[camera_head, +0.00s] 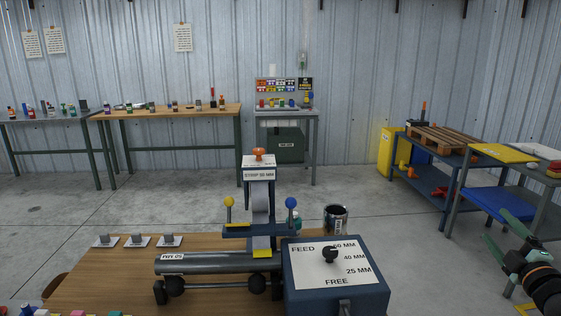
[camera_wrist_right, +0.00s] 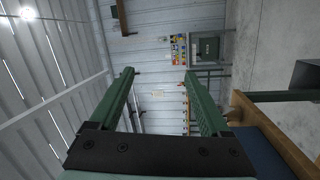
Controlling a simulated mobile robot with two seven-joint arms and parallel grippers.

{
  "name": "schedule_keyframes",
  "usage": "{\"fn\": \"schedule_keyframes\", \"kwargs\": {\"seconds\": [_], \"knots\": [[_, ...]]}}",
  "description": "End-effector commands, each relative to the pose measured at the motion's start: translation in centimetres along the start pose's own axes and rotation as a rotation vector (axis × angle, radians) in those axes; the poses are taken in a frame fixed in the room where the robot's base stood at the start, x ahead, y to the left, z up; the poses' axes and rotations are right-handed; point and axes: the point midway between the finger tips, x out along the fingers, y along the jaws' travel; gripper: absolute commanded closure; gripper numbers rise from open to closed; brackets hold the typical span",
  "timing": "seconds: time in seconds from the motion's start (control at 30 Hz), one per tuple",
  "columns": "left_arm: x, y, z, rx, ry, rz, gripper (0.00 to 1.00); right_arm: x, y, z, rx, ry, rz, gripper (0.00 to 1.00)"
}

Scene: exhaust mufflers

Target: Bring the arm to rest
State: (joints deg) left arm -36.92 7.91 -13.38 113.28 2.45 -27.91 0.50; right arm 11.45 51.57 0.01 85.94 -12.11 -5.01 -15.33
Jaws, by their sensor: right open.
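My right gripper (camera_head: 495,225) is at the right edge of the head view, to the right of the wooden workbench (camera_head: 85,270) and in front of the blue-topped cart. Its two green fingers are apart with nothing between them. In the right wrist view the open fingers (camera_wrist_right: 159,73) point toward the corrugated wall, touching nothing. My left gripper is not in the head view.
On the workbench stand a blue feed box (camera_head: 335,280) with a black knob, a strip dispenser (camera_head: 260,195), a steel pipe (camera_head: 205,263) and an open can (camera_head: 335,219). Open concrete floor (camera_head: 400,250) lies between workbench and gripper.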

Motion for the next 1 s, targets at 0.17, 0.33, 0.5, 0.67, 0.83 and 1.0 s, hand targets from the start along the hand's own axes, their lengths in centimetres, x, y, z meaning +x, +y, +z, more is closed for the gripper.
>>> {"fn": "schedule_keyframes", "kwargs": {"seconds": [0.17, 0.33, 0.5, 0.67, 0.83, 1.0], "knots": [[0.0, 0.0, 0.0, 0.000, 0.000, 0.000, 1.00, -1.1, -3.4, 5.7, 0.417, -0.308, -0.101, 0.19], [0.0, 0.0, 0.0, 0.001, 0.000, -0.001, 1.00, -4.0, -11.7, 3.8, 0.571, -0.376, -0.240, 0.19], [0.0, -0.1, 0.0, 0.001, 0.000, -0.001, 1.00, -8.8, -20.7, -1.3, 0.646, -0.357, -0.396, 0.19], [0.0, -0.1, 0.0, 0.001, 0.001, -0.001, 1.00, -15.6, -28.7, -7.3, 0.752, -0.350, -0.557, 0.19], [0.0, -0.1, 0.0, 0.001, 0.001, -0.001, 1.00, -24.3, -34.8, -14.3, 0.897, -0.361, -0.716, 0.19], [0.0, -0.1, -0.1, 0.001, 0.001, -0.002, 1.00, -31.9, -37.4, -20.6, 1.047, -0.391, -0.832, 0.19]]}}
